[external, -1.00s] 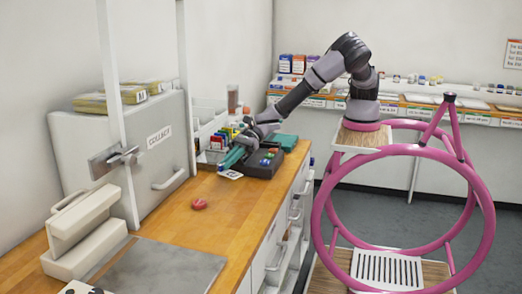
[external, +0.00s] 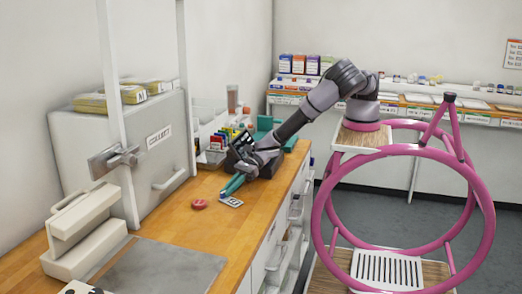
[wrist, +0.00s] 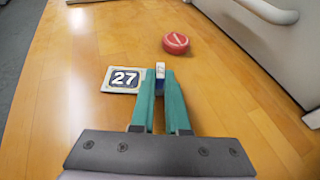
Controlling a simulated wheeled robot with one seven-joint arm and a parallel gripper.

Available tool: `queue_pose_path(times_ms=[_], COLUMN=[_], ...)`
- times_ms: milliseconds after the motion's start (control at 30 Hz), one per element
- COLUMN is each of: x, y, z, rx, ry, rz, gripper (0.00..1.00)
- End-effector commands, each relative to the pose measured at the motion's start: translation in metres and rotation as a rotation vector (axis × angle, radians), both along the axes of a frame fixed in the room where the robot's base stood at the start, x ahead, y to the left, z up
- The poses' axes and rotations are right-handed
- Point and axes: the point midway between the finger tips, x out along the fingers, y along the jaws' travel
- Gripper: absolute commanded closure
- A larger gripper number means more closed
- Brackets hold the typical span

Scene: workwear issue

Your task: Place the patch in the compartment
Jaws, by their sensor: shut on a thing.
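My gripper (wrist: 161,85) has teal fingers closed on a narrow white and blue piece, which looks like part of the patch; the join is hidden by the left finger. In the external view my gripper (external: 224,192) points down toward the counter. Whether the patch touches the wood, I cannot tell.
A red disc (wrist: 175,43) lies on the wooden counter (external: 165,228), ahead and right in the wrist view. The grey COLLECT cabinet (external: 130,150) stands along the wall. A grey mat (external: 160,272) lies at the near end. Wood between disc and mat is clear.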

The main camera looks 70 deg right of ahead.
Motion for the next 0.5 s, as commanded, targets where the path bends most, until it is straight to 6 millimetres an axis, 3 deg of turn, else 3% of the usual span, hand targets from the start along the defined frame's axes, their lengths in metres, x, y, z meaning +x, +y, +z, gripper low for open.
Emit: queue_pose_path(times_ms=[67, 100, 167, 200, 500], x=[0.0, -0.0001, -0.0001, -0.0001, 0.0], y=[-0.0001, 0.0001, 0.0001, 0.0001, 0.0], z=[-0.0021, -0.0027, -0.0023, -0.0022, -0.001], rx=[0.0, 0.0, 0.0, 0.0, 0.0], ry=[0.0, 0.0, 0.0, 0.0, 0.0], rz=[0.0, 0.0, 0.0, 0.0, 0.0], gripper=[1.0, 0.83, 0.6, 0.57, 0.57])
